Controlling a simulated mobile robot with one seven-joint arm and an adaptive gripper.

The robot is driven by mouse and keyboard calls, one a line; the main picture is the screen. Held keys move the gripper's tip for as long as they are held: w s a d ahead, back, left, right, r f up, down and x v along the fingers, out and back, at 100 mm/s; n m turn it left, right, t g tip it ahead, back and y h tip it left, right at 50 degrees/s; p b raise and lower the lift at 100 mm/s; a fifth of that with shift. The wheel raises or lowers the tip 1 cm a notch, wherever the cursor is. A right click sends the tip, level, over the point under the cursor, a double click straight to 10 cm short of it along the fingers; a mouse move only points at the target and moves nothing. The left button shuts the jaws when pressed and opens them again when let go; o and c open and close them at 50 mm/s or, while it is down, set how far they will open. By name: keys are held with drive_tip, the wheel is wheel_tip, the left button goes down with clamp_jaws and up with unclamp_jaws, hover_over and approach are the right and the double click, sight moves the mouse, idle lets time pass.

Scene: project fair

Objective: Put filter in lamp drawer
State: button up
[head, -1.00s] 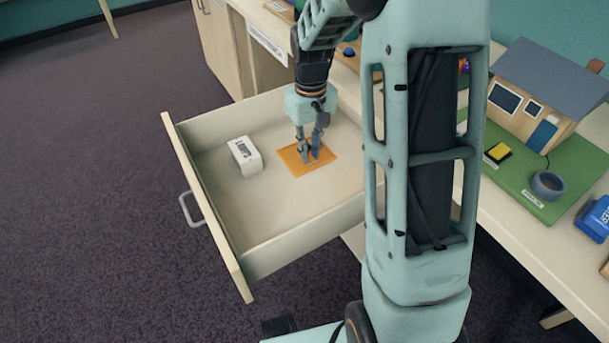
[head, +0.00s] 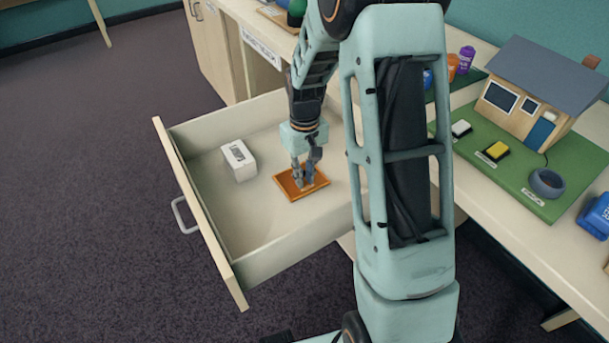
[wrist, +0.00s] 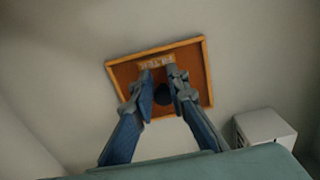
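The filter (head: 285,190) is a flat orange-brown square panel with a lighter rim. It is inside the open drawer (head: 237,274), level with or just above its floor; the exact gap cannot be told. In the wrist view the filter (wrist: 207,85) shows a "FILTER" label and a dark round knob near its middle. My gripper (head: 304,176) points down at it. In the wrist view the fingers of my gripper (wrist: 161,80) stand on both sides of the knob and appear shut on it. The fingers hide part of the panel.
A white box (head: 239,161) sits in the drawer, apart from the filter. The drawer's handle (head: 184,214) faces left. The worktop on the right carries a green board (head: 580,150) with a model house (head: 525,100). The drawer floor nearest the front is clear.

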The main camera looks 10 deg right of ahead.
drive_tip(key=o, duration=0.4)
drive_tip(key=shift+o, duration=0.2)
wheel_tip(320, 180, up, 12)
drive_tip(key=p, duration=0.2)
drive_tip(key=shift+r+p, duration=0.2)
drive_tip(key=shift+p, duration=0.15)
